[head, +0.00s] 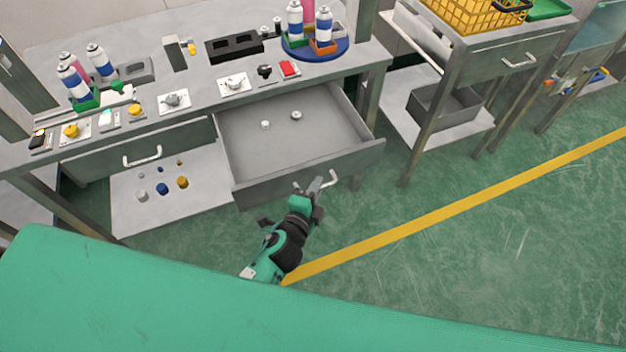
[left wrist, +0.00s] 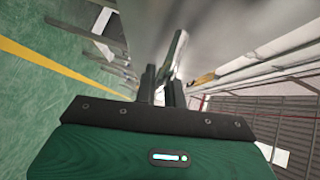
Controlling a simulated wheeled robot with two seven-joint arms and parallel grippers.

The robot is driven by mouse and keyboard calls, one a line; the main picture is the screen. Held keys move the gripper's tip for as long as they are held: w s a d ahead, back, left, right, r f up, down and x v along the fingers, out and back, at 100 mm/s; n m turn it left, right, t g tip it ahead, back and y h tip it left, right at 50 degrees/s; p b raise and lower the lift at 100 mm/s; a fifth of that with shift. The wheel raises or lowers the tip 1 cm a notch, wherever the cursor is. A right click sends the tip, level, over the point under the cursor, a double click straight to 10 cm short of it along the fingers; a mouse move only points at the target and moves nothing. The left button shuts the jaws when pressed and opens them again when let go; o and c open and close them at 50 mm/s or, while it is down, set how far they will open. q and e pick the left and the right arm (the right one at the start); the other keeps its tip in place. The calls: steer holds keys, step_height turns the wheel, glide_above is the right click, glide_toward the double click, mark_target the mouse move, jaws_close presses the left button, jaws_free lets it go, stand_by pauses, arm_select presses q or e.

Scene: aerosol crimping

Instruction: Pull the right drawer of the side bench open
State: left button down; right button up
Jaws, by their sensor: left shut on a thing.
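The right drawer (head: 258,188) of the bench is pulled well out, its inside showing. Two small pale round parts (head: 265,124) (head: 296,115) lie on its floor. Its silver bar handle (head: 333,179) is on the front face. My left gripper (head: 316,186) is at this handle, shut on it; the fingers partly hide its left part. In the left wrist view the two fingers (left wrist: 161,88) are close together, and the grip itself is hard to make out. My right gripper is in neither view.
The left drawer (head: 100,166) is shut. The benchtop holds spray cans (head: 102,62), small fixtures (head: 173,100) and a blue round stand (head: 315,50). A lower shelf (head: 150,212) carries small parts. Another table (head: 490,54) stands right. Green floor (head: 450,250) before the drawer is clear.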

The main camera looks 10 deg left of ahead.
arm_select(q)
steer(key=shift+s, duration=0.1)
steer(key=c, duration=1.5)
jaws_free()
steer(key=shift+s, duration=0.1)
